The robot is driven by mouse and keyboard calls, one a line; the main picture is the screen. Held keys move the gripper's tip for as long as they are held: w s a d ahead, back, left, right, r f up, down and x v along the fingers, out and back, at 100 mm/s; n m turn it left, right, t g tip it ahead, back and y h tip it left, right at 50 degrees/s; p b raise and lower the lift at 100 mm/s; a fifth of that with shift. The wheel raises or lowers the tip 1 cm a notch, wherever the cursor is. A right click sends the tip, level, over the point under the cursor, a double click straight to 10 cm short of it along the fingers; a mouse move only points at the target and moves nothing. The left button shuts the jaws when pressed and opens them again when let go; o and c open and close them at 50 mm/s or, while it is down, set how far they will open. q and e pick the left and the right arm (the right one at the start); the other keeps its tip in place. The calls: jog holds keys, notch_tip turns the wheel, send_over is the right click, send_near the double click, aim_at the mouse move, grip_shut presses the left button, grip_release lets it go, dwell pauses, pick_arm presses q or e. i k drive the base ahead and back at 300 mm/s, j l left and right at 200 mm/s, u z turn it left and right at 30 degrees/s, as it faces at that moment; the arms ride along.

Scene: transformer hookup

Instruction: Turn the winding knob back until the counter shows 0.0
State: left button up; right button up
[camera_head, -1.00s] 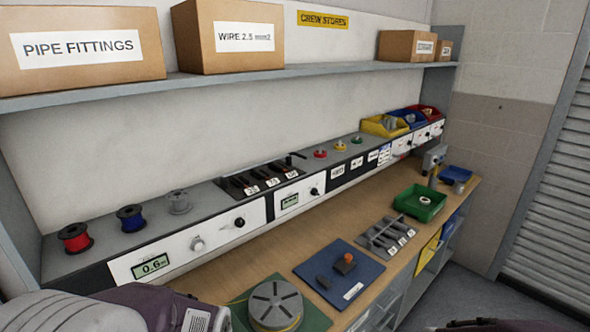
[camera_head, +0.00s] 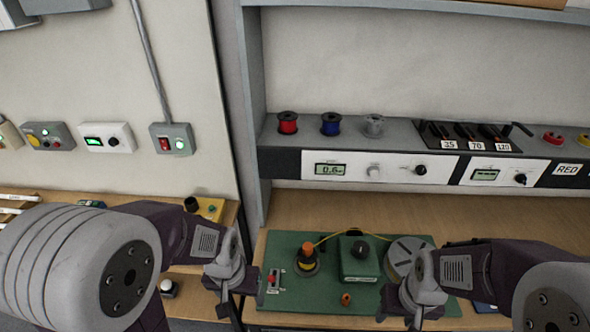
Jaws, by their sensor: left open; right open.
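The counter display (camera_head: 330,169) on the white panel reads what looks like 0.6. To its right on the panel are a pale knob (camera_head: 373,171) and a black knob (camera_head: 421,170). On the green mat (camera_head: 300,288) stands a green box with a dark round knob (camera_head: 360,249) on top; I cannot tell which is the winding knob. My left gripper (camera_head: 232,302) is open and empty at the mat's left edge. My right gripper (camera_head: 401,312) is open and empty over the mat's front right. Neither gripper touches a knob.
A spool with an orange top (camera_head: 307,261) and a grey slotted disc (camera_head: 406,256) sit on the mat, with a yellow wire by them. Red (camera_head: 287,123) and blue (camera_head: 331,124) spools stand on the ledge. The wooden bench (camera_head: 350,211) is clear between mat and panel.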

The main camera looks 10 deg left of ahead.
aim_at(360, 249)
jog(key=l+u, duration=0.7)
jog(key=l, duration=0.2)
jog(key=i, duration=0.05)
